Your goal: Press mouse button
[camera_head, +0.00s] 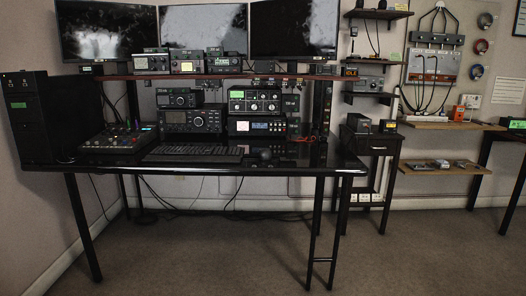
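A small dark rounded object that looks like the mouse (265,155) lies on the black desk (315,158), just right of the black keyboard (195,154). It is dark on a dark glossy surface, and its buttons are too small to make out. Neither of my grippers shows in the head view.
Radio sets (192,121) stand behind the keyboard. A mixer panel (118,138) and a black computer tower (45,118) are at the left. Monitors (203,28) stand on a shelf above. A small side table (378,145) stands right of the desk. The floor (200,255) in front is clear.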

